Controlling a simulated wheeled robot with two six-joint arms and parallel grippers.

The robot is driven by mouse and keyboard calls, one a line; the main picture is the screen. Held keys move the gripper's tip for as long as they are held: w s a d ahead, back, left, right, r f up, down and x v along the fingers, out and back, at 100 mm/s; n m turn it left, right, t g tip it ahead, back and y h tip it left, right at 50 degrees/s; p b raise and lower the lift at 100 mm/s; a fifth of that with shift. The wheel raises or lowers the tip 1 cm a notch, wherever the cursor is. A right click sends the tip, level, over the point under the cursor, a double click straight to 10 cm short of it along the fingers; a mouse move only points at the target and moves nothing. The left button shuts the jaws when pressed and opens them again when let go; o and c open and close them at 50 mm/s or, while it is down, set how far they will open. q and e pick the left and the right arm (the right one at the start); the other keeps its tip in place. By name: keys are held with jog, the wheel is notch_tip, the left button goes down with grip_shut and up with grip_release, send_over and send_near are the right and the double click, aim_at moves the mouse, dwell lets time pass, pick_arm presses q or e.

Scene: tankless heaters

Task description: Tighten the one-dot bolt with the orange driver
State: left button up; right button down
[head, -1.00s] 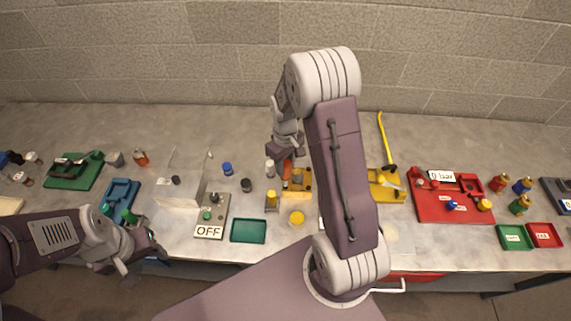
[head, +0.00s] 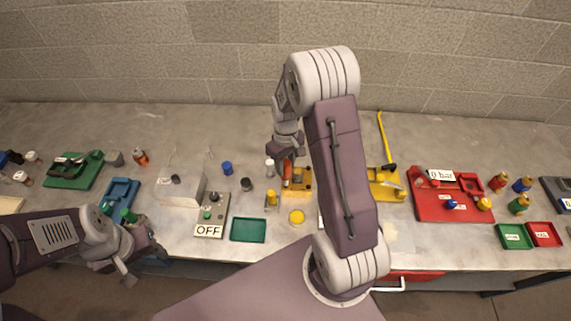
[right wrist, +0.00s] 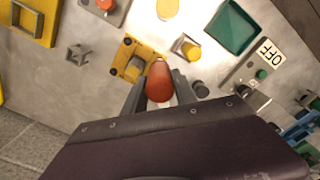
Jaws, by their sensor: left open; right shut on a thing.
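My right gripper (right wrist: 158,92) is shut on the orange driver, whose red-orange handle (right wrist: 158,80) stands between the fingers in the right wrist view. In the head view the driver (head: 287,168) shows below the right wrist, at the left part of the orange-yellow fixture (head: 300,184). The fixture also shows in the right wrist view (right wrist: 126,66), just beyond the handle. The driver's tip and the bolt under it are hidden, and I cannot make out any dot marks. My left gripper (head: 142,262) is open and empty near the front edge at left.
An OFF control box (head: 210,230) with a clear panel (head: 181,189) and a green tray (head: 248,230) lie left of the fixture. A yellow tool base (head: 385,190) and a red tray (head: 450,210) lie right. Small caps stand close by. My right arm hides part of the bench.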

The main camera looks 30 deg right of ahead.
jog(key=shift+s+f, duration=0.1)
jog(key=shift+f, duration=0.35)
dwell(1.5)
notch_tip(320, 180, up, 7)
jog(key=p, duration=0.6)
jog(key=shift+r, duration=0.15)
